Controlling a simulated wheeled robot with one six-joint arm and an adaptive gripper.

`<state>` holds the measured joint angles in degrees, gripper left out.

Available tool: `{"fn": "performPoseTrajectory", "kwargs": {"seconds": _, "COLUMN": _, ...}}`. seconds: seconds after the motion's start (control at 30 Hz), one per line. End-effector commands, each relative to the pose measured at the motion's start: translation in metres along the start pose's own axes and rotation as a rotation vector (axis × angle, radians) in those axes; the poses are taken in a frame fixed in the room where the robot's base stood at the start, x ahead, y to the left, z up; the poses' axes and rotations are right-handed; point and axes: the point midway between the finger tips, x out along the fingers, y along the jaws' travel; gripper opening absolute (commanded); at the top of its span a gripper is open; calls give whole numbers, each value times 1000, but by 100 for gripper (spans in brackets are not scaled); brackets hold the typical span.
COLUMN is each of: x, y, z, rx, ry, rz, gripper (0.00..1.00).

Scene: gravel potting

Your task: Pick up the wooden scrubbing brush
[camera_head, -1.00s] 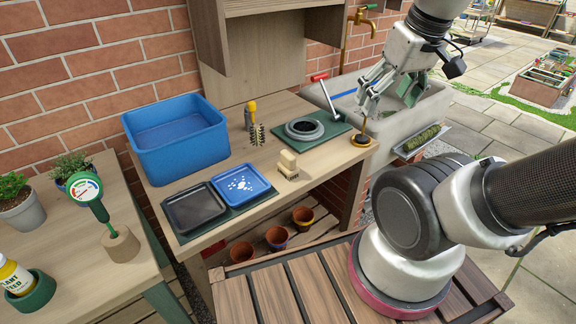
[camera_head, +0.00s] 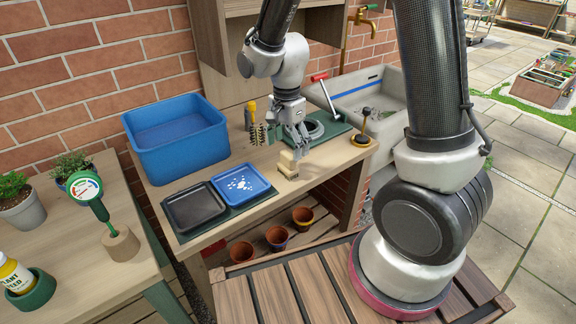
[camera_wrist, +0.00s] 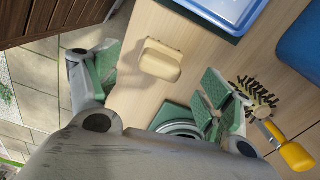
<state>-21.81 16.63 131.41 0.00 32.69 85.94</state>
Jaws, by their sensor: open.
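The wooden scrubbing brush (camera_head: 288,164) is a small pale block standing on the wooden bench, right of the blue tray. In the wrist view the brush (camera_wrist: 161,61) shows from above, between and beyond the two open fingers. My gripper (camera_head: 297,150) is open and empty, just above and behind the brush in the head view. In the wrist view my gripper (camera_wrist: 155,95) has green finger pads spread wide, with the brush apart from both. The bristles are hard to make out.
A blue tray (camera_head: 262,182) with white spots and a black tray (camera_head: 178,226) lie left. A blue tub (camera_head: 150,163) stands behind them. A round grey sieve-like ring (camera_head: 318,127) sits on a green mat.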

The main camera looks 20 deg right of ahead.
Motion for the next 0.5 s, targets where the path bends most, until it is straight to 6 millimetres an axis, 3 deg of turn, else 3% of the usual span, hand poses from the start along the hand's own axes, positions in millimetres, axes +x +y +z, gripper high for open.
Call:
{"fn": "performPoseTrajectory", "kwargs": {"seconds": 0.17, "x": 5, "y": -3, "z": 0, "rx": 133, "ry": 0, "rz": -12, "gripper": 80}}
{"fn": "performPoseTrajectory", "kwargs": {"seconds": 0.5, "x": 50, "y": -1, "z": 2, "rx": 138, "ry": 0, "rz": -9, "gripper": 80}}
